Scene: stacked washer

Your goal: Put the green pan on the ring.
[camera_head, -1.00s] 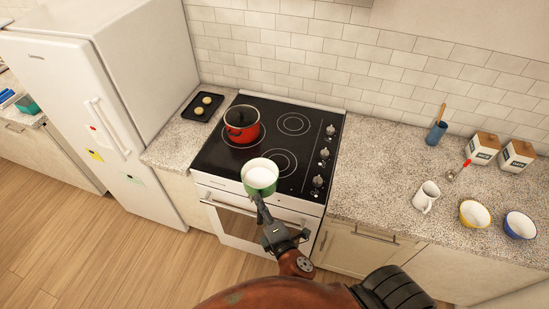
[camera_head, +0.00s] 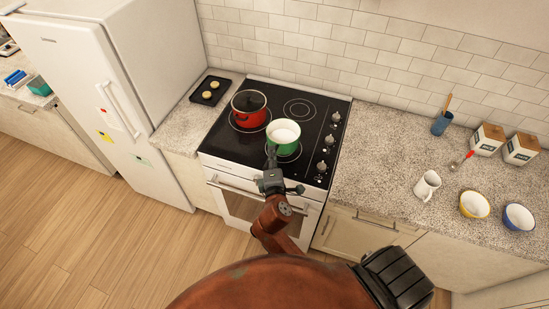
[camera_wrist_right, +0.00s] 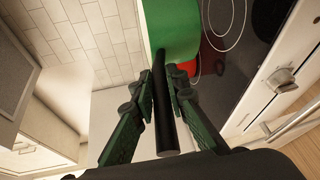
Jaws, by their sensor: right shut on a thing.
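The green pan (camera_head: 283,139), white inside, is upright over the front right of the black cooktop (camera_head: 315,120). My right gripper (camera_head: 271,160) is shut on its dark handle (camera_wrist_right: 165,105), which points towards me. The pan's green side (camera_wrist_right: 172,30) fills the upper middle of the wrist view. The pan covers most of the front right ring; I cannot tell whether its base touches the glass. The back right ring (camera_head: 299,109) is bare. My left gripper is not in view.
A red lidded pot (camera_head: 248,111) stands on the left ring, close beside the green pan. Knobs (camera_head: 329,139) line the cooktop's right side. A black tray (camera_head: 210,90) lies on the left counter. A white mug (camera_head: 427,186) and two bowls stand on the right counter.

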